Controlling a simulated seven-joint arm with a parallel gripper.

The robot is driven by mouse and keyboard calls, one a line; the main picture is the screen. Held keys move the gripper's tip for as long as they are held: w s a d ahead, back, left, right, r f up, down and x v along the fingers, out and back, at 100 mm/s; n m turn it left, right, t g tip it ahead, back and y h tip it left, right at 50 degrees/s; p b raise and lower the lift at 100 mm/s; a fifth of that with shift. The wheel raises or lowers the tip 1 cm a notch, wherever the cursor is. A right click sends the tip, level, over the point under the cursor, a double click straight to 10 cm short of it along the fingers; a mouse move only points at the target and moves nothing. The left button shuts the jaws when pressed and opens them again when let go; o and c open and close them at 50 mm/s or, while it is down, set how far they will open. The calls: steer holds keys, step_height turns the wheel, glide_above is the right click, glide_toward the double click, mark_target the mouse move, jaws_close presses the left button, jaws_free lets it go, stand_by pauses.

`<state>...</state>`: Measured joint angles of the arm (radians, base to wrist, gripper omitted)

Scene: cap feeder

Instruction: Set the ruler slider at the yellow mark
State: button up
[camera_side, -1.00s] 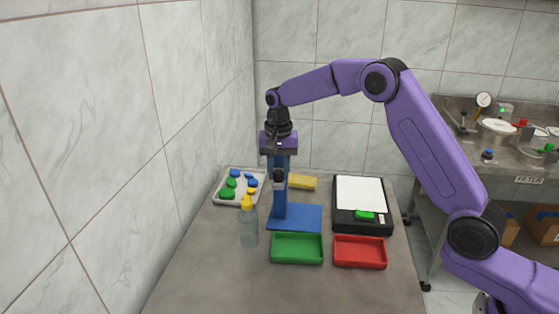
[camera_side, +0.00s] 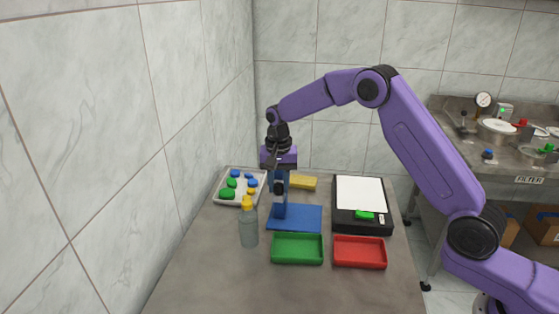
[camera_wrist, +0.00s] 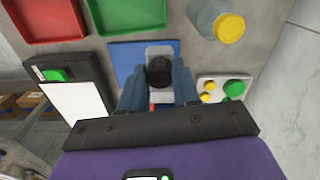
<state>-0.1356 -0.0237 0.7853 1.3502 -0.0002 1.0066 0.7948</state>
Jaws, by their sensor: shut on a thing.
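A blue base plate (camera_side: 308,218) lies on the bench, with a blue-looking upright (camera_side: 280,211) rising at its left part. My gripper (camera_side: 279,187) points straight down over the upright, its blue-grey fingers closed around a dark slider on it. In the wrist view my gripper (camera_wrist: 158,78) has one finger on each side of the slider's black round part (camera_wrist: 159,71), with a grey piece (camera_wrist: 160,51) beside it. A small red patch shows between the fingers. I cannot make out the yellow mark or the ruler's scale; the fingers and wrist cover much of the upright.
A bottle with a yellow cap (camera_side: 248,228) stands close at left. A green tray (camera_side: 297,262) and a red tray (camera_side: 360,265) lie in front. A black scale-like device (camera_side: 373,218) is at right. Behind are a cap tray (camera_side: 220,200) and a yellow block (camera_side: 303,183).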

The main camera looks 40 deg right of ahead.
mark_target(278, 195)
steer(key=shift+f, duration=2.2)
steer(key=o, duration=0.8)
steer(key=shift+o, duration=0.2)
steer(key=shift+r, duration=0.1)
steer(key=shift+r, duration=3.95)
